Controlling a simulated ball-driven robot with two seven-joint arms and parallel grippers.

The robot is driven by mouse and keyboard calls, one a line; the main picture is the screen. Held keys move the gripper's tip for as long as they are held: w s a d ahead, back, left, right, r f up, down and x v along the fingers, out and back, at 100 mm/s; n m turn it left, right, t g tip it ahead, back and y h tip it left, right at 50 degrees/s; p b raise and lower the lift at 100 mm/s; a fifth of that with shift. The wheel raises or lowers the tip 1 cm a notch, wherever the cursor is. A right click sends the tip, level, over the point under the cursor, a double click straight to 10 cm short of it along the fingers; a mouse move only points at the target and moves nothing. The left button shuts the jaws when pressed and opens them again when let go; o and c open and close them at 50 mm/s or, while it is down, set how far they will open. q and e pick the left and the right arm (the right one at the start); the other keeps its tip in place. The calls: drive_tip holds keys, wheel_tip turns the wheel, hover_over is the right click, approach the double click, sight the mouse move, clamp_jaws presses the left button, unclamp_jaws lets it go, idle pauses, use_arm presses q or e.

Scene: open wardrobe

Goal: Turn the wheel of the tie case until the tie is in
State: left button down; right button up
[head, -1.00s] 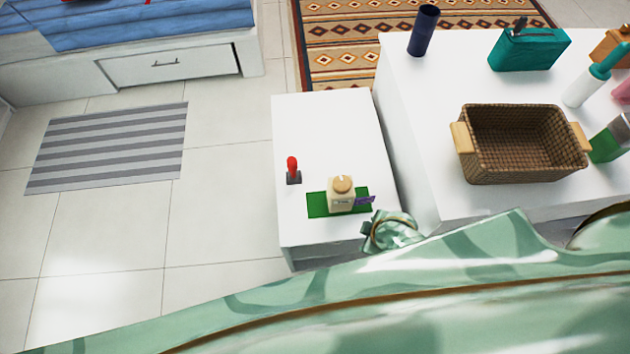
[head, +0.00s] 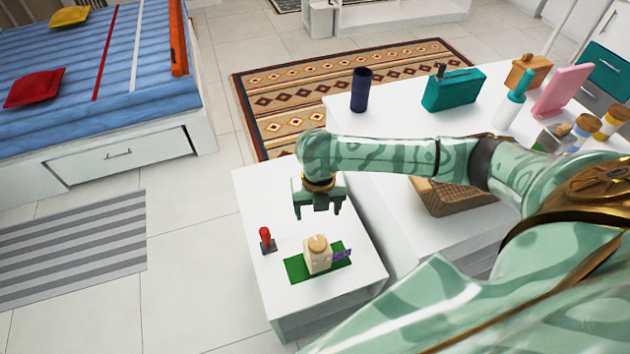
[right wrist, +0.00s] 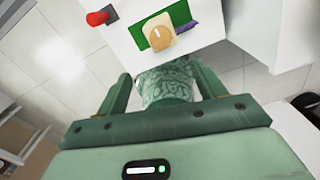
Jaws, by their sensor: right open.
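The tie case (head: 320,264) is a small cream box with a round wooden wheel (head: 317,243) on its top. It stands on a green mat (head: 296,271) on the low white cabinet. A purple tie (head: 343,254) sticks out of its right side. My right gripper (head: 318,211) is open and empty, above the cabinet and behind the case, apart from it. In the right wrist view the case's wheel (right wrist: 161,38) and the tie (right wrist: 187,30) show beyond the open fingers of my right gripper (right wrist: 163,75). My left gripper is not in view.
A red-topped lever (head: 265,236) on a dark base stands left of the case. The low white cabinet (head: 262,190) has bare room behind it.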

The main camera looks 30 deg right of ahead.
sight(318, 243)
wheel_tip(318, 243, down, 16)
drive_tip(key=b, duration=0.7)
drive_tip(key=shift+d, duration=0.1)
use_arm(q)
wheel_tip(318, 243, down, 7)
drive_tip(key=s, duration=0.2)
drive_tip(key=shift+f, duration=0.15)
use_arm(e)
drive_tip(key=c, duration=1)
